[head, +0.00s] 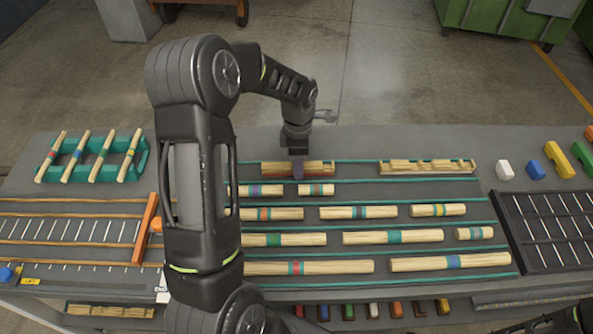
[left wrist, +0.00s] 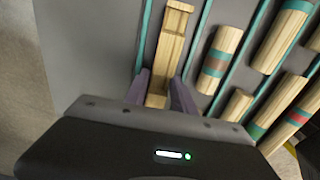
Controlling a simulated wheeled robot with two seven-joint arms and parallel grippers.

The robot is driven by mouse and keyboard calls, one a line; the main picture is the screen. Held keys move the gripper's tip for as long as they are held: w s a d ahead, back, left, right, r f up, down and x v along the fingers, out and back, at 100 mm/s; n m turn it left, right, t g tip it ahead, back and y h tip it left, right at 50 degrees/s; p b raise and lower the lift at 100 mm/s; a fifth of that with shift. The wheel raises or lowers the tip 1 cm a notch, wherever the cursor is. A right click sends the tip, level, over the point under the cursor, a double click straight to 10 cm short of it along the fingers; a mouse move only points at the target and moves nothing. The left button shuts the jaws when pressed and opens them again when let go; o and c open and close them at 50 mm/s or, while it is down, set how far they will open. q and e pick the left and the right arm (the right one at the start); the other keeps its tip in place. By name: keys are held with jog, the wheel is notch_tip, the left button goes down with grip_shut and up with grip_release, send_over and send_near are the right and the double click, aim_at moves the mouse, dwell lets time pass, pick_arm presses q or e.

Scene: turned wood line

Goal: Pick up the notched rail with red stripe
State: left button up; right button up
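A pale notched rail (head: 272,168) lies at the back of the grey table, left of a second notched rail (head: 427,167). Reddish colour shows along its lower edge, but the stripe itself is not clear. My left gripper (head: 298,172) points down over its middle, one purple finger in front of its near side. In the left wrist view my left gripper (left wrist: 160,84) has one finger on each side of the rail (left wrist: 168,45). Whether the fingers press on it is not clear. My right gripper is out of view.
Rows of striped round wood pieces (head: 358,212) lie between teal strips in front of the rail. A teal rack (head: 144,157) stands at the left, coloured blocks (head: 557,160) at the right. A dark tray (head: 510,232) lies at the right. My left arm hides part of the table.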

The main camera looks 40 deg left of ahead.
pick_arm(q)
jog(key=shift+c, duration=0.4)
grip_shut()
